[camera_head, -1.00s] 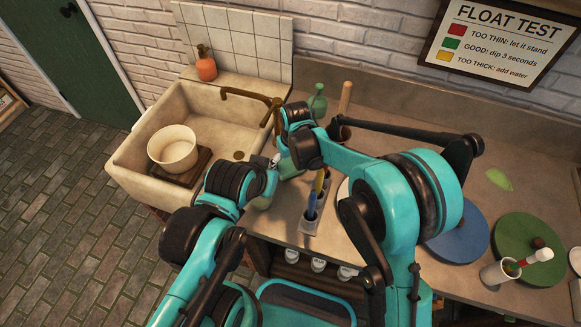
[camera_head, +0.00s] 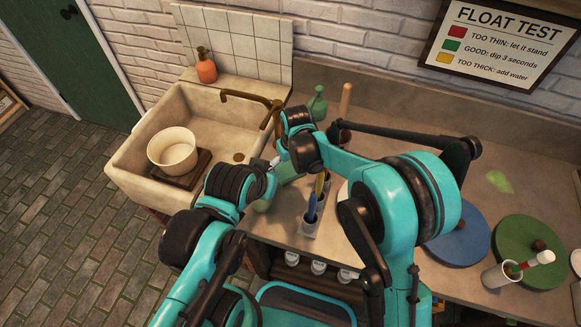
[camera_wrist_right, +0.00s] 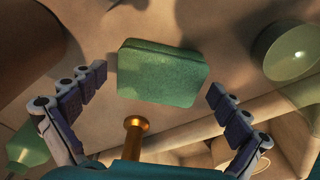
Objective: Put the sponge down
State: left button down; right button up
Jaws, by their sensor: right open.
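The green sponge (camera_wrist_right: 160,75) lies on a beige surface in the right wrist view, a rounded block seen whole. My right gripper (camera_wrist_right: 158,82) is open, with a finger on either side of the sponge and a clear gap to each. In the head view its fingers are hidden behind my right wrist. My left gripper (camera_head: 274,164) is small and partly hidden beside the right wrist, near the sink's right edge; its jaws cannot be made out.
The sink (camera_head: 125,165) at left holds a cream pot (camera_head: 172,150). A brush holder (camera_head: 310,228) stands at the counter's front. A green bottle (camera_head: 318,105) stands behind my arm. Blue (camera_head: 462,240) and green (camera_head: 520,235) discs and a cup (camera_head: 497,272) are at right. The counter behind them is fairly clear.

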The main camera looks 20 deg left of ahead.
aim_at(293, 172)
notch_tip(293, 172, up, 12)
jog(key=s+d+p, duration=0.1)
jog(key=p, duration=0.2)
jog(key=shift+f, duration=0.15)
jog(key=s+d+r+m+t, duration=0.15)
jog(key=d+r, duration=0.25)
jog(key=d, duration=0.5)
jog(key=s+d+r+m+t, duration=0.1)
jog(key=s+d+r+m, duration=0.3)
jog(key=d, duration=0.6)
jog(key=s+d+m+t+h, duration=0.1)
jog(key=s+d+m+t, duration=0.2)
jog(key=s+d, duration=0.5)
jog(key=shift+d+f+t, duration=0.15)
jog(key=shift+d+t, duration=0.2)
jog(key=shift+d, duration=3.45)
jog(key=shift+s+m, duration=0.1)
jog(key=shift+m, duration=0.15)
